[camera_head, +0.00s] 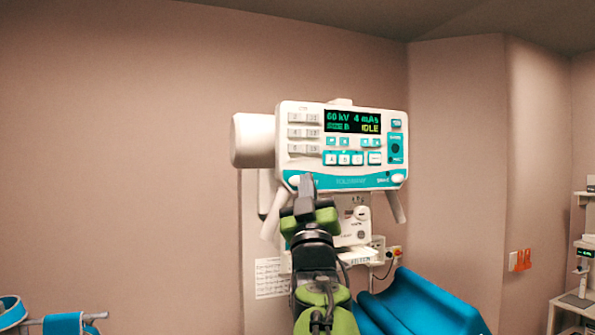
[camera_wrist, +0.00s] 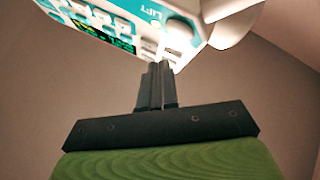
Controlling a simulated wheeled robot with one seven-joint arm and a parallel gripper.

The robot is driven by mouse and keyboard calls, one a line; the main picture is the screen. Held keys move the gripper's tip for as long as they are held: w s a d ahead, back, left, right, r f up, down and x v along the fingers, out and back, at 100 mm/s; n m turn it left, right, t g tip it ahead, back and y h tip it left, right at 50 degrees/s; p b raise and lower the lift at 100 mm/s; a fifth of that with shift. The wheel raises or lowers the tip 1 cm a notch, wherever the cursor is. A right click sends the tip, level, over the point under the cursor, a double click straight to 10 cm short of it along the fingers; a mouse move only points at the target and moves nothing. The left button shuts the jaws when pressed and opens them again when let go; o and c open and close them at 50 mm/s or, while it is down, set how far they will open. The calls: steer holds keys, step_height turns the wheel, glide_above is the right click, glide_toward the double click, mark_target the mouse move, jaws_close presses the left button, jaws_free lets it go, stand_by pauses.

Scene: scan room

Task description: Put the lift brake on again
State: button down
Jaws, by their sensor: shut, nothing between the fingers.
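The control unit (camera_head: 341,150) is a white and teal panel with a lit screen reading 60 kV, 4 mAs and IDLE. An oval white button (camera_head: 397,178) sits at the right end of its lower teal strip. Another pale oval button (camera_head: 294,181) sits at the left end, partly behind my fingers. In the wrist view the word LIFT stands on the strip beside a white rounded button (camera_wrist: 183,27). My gripper (camera_head: 307,181) is shut and empty. Its fingertips (camera_wrist: 160,66) are at the panel's lower left edge; I cannot tell whether they touch it.
Two pale handles (camera_head: 395,206) hang below the panel. A white cylinder (camera_head: 253,140) juts out at its left. A blue padded seat (camera_head: 415,305) stands at lower right. A paper notice (camera_head: 270,278) is on the wall. The wall to the left is bare.

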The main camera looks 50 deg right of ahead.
steer(key=shift+w+d+f, duration=0.1)
steer(key=shift+w+d, duration=0.4)
steer(key=shift+w, duration=0.35)
stand_by(1.4)
steer(key=shift+w+d, duration=0.25)
steer(key=shift+w, duration=0.15)
steer(key=shift+w+d, duration=0.15)
steer(key=shift+w, duration=0.15)
stand_by(0.6)
steer(key=shift+s+a+b, duration=0.45)
steer(key=shift+s+b, duration=0.25)
